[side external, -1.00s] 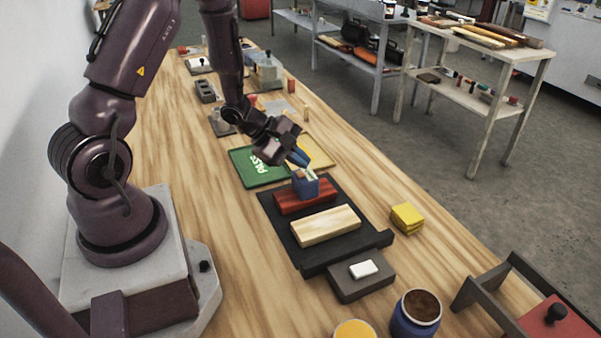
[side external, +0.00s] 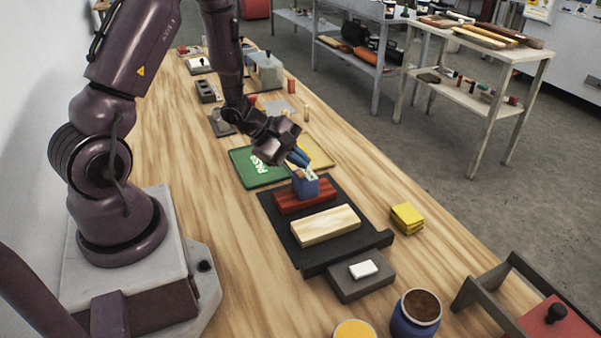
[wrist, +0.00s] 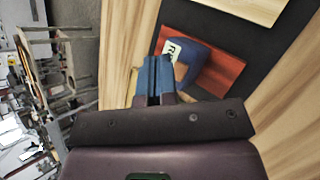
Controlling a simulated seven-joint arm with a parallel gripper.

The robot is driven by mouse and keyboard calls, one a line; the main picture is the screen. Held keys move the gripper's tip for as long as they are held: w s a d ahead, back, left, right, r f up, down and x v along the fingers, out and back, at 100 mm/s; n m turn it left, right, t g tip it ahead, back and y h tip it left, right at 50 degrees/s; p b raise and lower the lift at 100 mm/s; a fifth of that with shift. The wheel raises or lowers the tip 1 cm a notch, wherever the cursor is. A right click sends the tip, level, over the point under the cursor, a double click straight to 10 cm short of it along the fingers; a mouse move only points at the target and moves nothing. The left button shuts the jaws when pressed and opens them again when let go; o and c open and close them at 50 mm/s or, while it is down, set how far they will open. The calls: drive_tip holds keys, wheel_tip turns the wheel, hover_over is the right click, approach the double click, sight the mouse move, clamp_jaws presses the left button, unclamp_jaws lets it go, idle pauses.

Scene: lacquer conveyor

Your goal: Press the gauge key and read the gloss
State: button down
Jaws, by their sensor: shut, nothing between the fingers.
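The gauge (side external: 306,187) is a small blue block with a pale top face. It stands on the red lacquered block (side external: 319,199), which lies on the black mat (side external: 279,220). My gripper (side external: 303,162) is shut and empty, its blue fingers tilted down at the gauge's top. In the wrist view my fingertips (wrist: 154,62) are together beside the gauge (wrist: 192,58), which shows a white display with dark marks I cannot read. An orange-brown part shows next to the fingertips. The key is not clearly visible, and I cannot tell whether the fingertips touch it.
A pale wooden block (side external: 325,225) lies in front of the red one. A green PASS board (side external: 250,168) and a yellow board (side external: 318,153) lie behind. Yellow pads (side external: 407,218), a grey block with a white piece (side external: 364,269) and a blue jar (side external: 414,315) stand nearer.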

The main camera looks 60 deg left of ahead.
sight(299, 175)
drive_tip(key=shift+f, duration=0.4)
drive_tip(key=shift+f, duration=0.4)
idle(0.7)
drive_tip(key=shift+r, duration=0.8)
drive_tip(key=shift+r, duration=2.55)
